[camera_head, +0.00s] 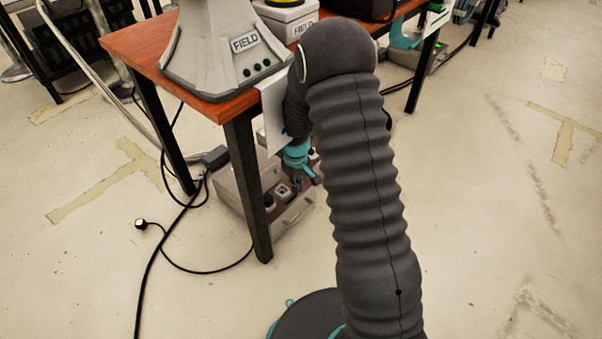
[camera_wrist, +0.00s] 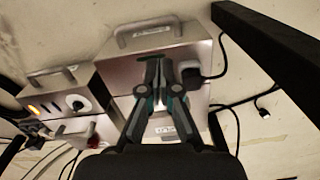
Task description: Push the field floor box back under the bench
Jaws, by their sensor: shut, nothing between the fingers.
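Grey metal boxes sit on the floor beneath the bench. In the wrist view one box (camera_wrist: 185,52) lies straight ahead, with a bar handle, a black plug at its right side and a label too small and skewed to read surely. In the head view what looks like the same box (camera_head: 236,187) is partly behind the front bench leg. My gripper (camera_head: 303,178), with teal parts, reaches down beside the bench edge above the boxes. In the wrist view my gripper (camera_wrist: 157,62) is shut and empty, its fingers over the box. I cannot tell if they touch it.
The wooden bench (camera_head: 135,45) carries a grey unit marked FIELD (camera_head: 220,50). A second box (camera_wrist: 75,95) with a lit indicator and socket stands to the left in the wrist view. A bench leg (camera_head: 248,190) stands close by. Cables and a loose plug (camera_head: 141,224) lie on the floor.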

